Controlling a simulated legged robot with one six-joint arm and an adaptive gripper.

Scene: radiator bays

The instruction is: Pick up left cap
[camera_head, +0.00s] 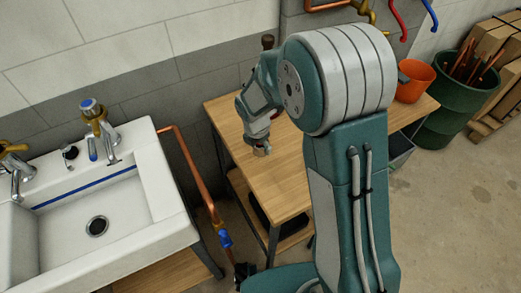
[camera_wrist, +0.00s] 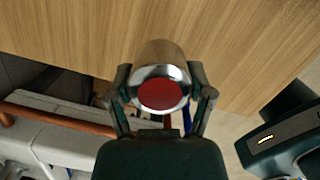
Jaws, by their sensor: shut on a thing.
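A cap (camera_wrist: 160,94) with a red round face, a chrome rim and a metal cylindrical body is between the fingers of my gripper (camera_wrist: 160,97) in the wrist view. The fingers press on it from both sides, and it fills the gap. In the head view my gripper (camera_head: 260,143) points down over the left part of the wooden table (camera_head: 283,200), with a bit of the cap (camera_head: 262,152) showing under it. Whether the cap touches the tabletop I cannot tell. No second cap shows.
A white sink (camera_head: 152,190) with taps stands to the left. A copper pipe (camera_head: 190,170) runs between sink and table. An orange bucket (camera_head: 414,82) is at the table's right end, beside a green barrel (camera_head: 466,100). The front part of the table is clear.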

